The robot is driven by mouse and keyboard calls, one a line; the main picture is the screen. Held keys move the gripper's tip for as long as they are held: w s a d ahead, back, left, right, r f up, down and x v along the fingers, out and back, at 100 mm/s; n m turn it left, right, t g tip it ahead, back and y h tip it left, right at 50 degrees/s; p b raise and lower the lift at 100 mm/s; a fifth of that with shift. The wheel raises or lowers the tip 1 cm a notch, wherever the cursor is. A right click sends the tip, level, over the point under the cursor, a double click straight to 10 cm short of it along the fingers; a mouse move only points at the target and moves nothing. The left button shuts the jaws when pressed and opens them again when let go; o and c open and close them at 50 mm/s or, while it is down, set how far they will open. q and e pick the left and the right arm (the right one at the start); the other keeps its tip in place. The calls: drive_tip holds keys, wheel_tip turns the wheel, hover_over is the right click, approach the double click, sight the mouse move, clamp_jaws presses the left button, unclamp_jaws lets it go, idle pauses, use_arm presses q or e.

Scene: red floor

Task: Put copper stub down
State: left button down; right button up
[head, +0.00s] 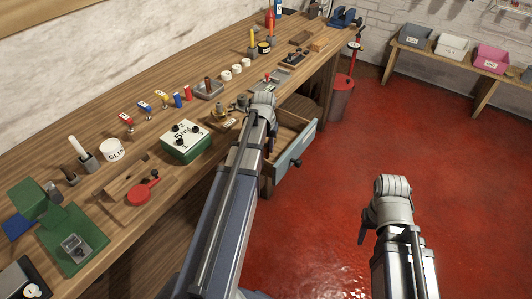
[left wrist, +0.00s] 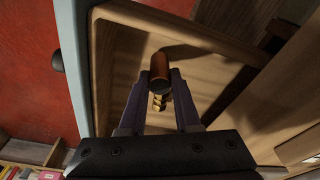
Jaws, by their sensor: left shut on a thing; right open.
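The copper stub (left wrist: 160,66) is between the fingertips of my left gripper (left wrist: 161,80), which is shut on it. The left wrist view shows it over the wooden floor of the open drawer (left wrist: 125,80); I cannot tell whether it touches that floor. A small brass threaded piece (left wrist: 158,101) shows just below the stub, between the fingers. In the head view the drawer (head: 294,157) sticks out from the bench, and my left wrist hides the stub. My right gripper (head: 364,228) is over the red floor, open, mostly hidden by its own wrist.
The bench (head: 165,85) holds a green-and-white box (head: 185,141), a red round-ended tool (head: 142,192), a green machine (head: 70,238) and several small items. A red bin (head: 341,98) stands beyond the drawer. The red floor on the right is clear.

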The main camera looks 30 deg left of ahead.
use_arm(q)
drive_tip(key=shift+f, duration=0.7)
drive_tip(key=shift+r, duration=0.15)
use_arm(e)
drive_tip(key=shift+f, duration=0.55)
drive_tip(key=shift+f, duration=0.1)
use_arm(q)
drive_tip(key=c, duration=1.1)
unclamp_jaws()
drive_tip(key=shift+f+b, duration=0.2)
drive_tip(key=shift+b, duration=0.1)
drive_tip(key=o, duration=0.5)
drive_tip(key=shift+r, duration=0.15)
drive_tip(key=r+p, duration=0.4)
drive_tip(key=s+r+p, duration=0.1)
drive_tip(key=r+p, duration=0.7)
drive_tip(key=shift+s+d, duration=0.25)
drive_tip(key=shift+s, duration=0.15)
use_arm(e)
wheel_tip(320, 180, up, 12)
